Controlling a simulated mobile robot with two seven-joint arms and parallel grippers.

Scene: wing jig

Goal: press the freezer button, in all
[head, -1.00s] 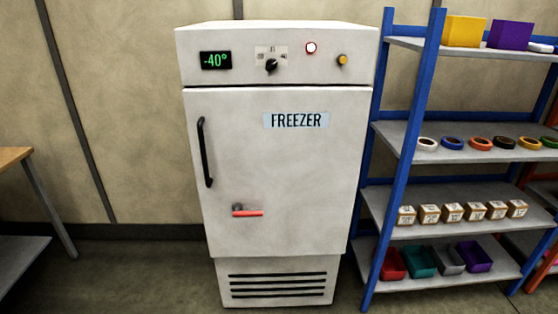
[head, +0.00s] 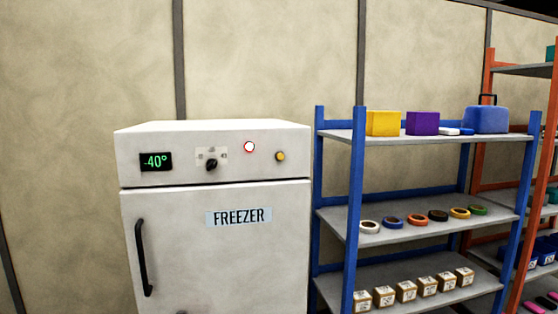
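The white freezer (head: 255,262) stands against the wall left of the middle in the head view, with its door shut. Its top panel carries a green "-40°" display (head: 156,161), a black rotary knob (head: 211,165), a round white button or lamp with a red ring (head: 249,147), and a small yellow-orange button (head: 280,156). A black vertical handle (head: 142,258) is on the door's left side. The lower part of the freezer is cut off by the picture edge. Neither of my grippers shows.
A blue-framed shelf (head: 358,220) stands close on the freezer's right, holding boxes, a blue case (head: 486,119), tape rolls and small cartons. An orange-framed rack (head: 484,120) stands at the far right. The wall left of the freezer is bare.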

